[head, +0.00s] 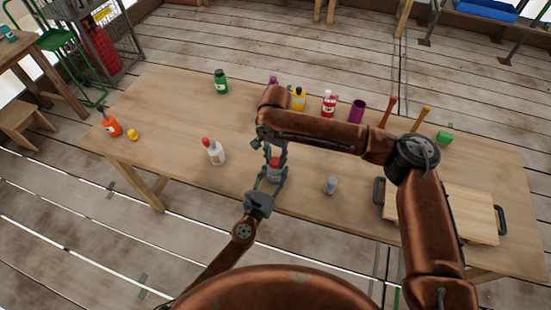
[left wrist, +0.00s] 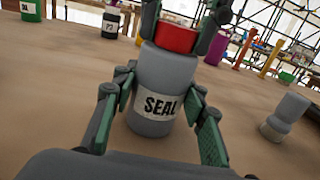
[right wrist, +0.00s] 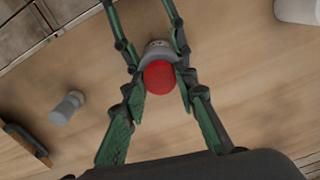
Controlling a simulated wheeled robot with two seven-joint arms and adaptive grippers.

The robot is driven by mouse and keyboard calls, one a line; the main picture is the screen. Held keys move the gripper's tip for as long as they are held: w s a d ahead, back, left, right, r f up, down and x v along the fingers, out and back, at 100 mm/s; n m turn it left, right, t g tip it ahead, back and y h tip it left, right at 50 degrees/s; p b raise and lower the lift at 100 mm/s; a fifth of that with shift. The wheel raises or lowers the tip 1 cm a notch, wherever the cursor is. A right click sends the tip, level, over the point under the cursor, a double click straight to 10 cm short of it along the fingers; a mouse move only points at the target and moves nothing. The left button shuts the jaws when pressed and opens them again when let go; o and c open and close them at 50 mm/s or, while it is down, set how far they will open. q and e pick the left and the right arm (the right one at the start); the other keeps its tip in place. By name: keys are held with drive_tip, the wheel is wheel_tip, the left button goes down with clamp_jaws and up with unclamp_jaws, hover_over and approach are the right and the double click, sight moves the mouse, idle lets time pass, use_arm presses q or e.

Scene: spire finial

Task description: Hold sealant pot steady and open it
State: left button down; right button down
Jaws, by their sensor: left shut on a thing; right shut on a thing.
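The sealant pot (left wrist: 160,90) is a grey jar with a white label reading SEAL. It stands upright on the table near the front edge, with a red lid (right wrist: 159,77) on top. It also shows in the head view (head: 274,175), partly hidden by my grippers. My left gripper (left wrist: 163,98) is shut around the pot's grey body, one finger on each side. My right gripper (right wrist: 161,82) comes from above and is shut on the red lid. The lid sits on or just at the pot's top; I cannot tell whether it is loose.
A wooden board (head: 470,215) with dark handles lies at right. Several bottles, including a green one (head: 220,84), stand farther back. The table's left middle is mostly clear.

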drive_tip(key=n, duration=1.3)
drive_tip(key=shift+n, duration=0.4)
drive_tip(key=n, duration=0.5)
drive_tip(key=shift+n, duration=0.4)
drive_tip(key=n, duration=0.6)
drive_tip(key=shift+r, duration=0.1)
drive_tip(key=n, duration=0.7)
drive_tip(key=shift+n, duration=0.4)
drive_tip(key=n, duration=0.7)
